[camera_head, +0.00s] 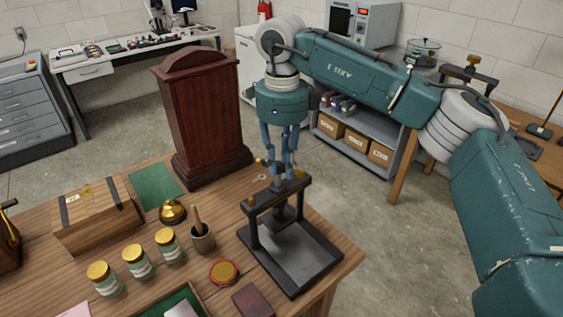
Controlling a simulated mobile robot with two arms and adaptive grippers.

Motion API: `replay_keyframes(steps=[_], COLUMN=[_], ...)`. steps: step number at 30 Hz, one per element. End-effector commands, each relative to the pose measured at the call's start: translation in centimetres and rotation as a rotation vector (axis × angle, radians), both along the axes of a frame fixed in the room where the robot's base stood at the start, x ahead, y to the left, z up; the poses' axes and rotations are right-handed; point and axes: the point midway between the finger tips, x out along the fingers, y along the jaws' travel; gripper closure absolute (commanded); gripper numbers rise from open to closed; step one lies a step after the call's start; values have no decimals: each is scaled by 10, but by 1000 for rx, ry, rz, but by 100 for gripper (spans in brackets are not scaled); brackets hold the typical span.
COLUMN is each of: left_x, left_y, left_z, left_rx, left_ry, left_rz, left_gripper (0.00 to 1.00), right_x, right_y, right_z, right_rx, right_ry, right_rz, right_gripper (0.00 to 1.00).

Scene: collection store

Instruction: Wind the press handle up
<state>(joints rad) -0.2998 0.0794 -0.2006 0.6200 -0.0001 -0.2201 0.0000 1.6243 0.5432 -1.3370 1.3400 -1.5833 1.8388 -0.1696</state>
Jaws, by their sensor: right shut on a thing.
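The press (318,252) stands on the wooden table near its right corner, a dark metal frame with a flat base and a crossbar. Its handle (261,162) sits above the crossbar and shows a brass end. My right gripper (279,172) points straight down over the press, with its blue fingers shut on the handle. The fingers hide part of the handle and the screw top. A dark plate or block hangs under the crossbar, above the base. My left gripper is not in view.
A mortar with pestle (202,241), a brass bell (173,211), a red-rimmed round tin (224,272) and several gold-lidded jars (135,262) stand left of the press. A tall dark-red wooden case (205,118) stands behind it. Open floor lies to the right.

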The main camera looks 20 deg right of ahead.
Motion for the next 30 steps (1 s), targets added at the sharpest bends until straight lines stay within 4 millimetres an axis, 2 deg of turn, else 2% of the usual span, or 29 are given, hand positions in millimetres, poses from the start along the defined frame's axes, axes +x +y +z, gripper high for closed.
replay_keyframes(steps=[15, 16, 18, 30], left_x=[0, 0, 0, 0], left_y=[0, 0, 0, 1], left_z=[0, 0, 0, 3], left_rx=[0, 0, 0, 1], left_ry=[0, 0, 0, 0], left_rz=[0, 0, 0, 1], left_gripper=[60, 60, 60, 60], right_x=[3, 3, 3, 3], right_y=[-3, -3, -3, -3], right_z=[3, 3, 3, 6], right_rx=[-2, -2, -2, -2], right_ry=[-11, -11, -10, -10], right_rz=[-9, -9, -9, -8], right_gripper=[100, 72, 64, 64])
